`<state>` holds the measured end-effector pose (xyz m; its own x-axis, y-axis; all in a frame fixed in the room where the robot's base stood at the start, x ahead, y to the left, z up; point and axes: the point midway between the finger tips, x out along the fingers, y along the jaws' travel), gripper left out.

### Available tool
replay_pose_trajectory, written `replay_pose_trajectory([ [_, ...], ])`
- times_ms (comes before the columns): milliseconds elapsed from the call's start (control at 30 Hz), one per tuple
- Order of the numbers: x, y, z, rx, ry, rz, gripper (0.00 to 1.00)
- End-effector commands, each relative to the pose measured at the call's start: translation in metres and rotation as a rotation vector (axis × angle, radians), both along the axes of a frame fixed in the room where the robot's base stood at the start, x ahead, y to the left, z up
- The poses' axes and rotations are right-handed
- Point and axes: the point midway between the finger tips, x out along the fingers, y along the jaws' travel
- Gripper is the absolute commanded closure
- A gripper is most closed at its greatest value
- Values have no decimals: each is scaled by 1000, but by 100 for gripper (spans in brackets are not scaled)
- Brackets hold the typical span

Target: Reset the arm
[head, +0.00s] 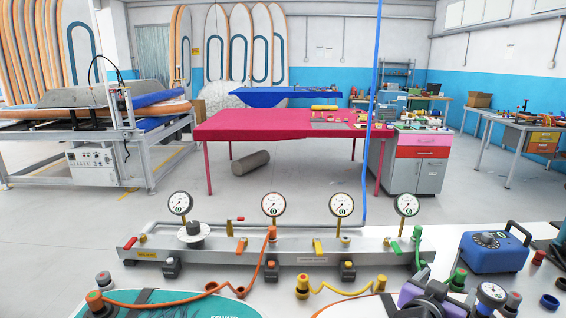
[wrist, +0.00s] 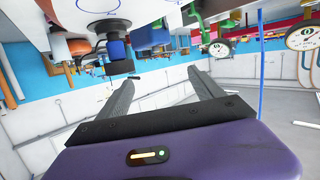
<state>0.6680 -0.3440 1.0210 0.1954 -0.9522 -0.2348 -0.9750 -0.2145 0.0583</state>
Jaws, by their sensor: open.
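My gripper (wrist: 160,82) shows in the wrist view with its two grey fingers spread apart and nothing between them. Its purple body and black finger mount fill the bottom of that view. In the head view, a purple and black part of my arm (head: 418,296) is at the lower right, over the bench; the fingertips cannot be made out there. The wrist view appears upside down, with the bench and its things along the top. The fingers point past them towards the white and blue wall. No contact with any object shows.
A metal manifold (head: 290,250) with several gauges spans the white bench. A teal board (head: 170,305), an orange hose (head: 245,285), a yellow hose (head: 335,289) and a blue dial box (head: 494,252) lie nearby.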

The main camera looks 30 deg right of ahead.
Motion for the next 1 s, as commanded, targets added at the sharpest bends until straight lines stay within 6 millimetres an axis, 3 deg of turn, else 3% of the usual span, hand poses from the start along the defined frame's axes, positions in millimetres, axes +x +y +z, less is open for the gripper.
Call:
replay_pose_trajectory([
  [167,25,8,10,-47,8,137,23],
  [333,48,31,8,-96,28,317,23],
  [467,61,70,-4,-140,44,510,23],
  [533,64,99,-14,-164,46,626,23],
  [767,41,195,-36,-214,0,938,23],
  [1000,-17,269,-43,-218,-81,1135,23],
])
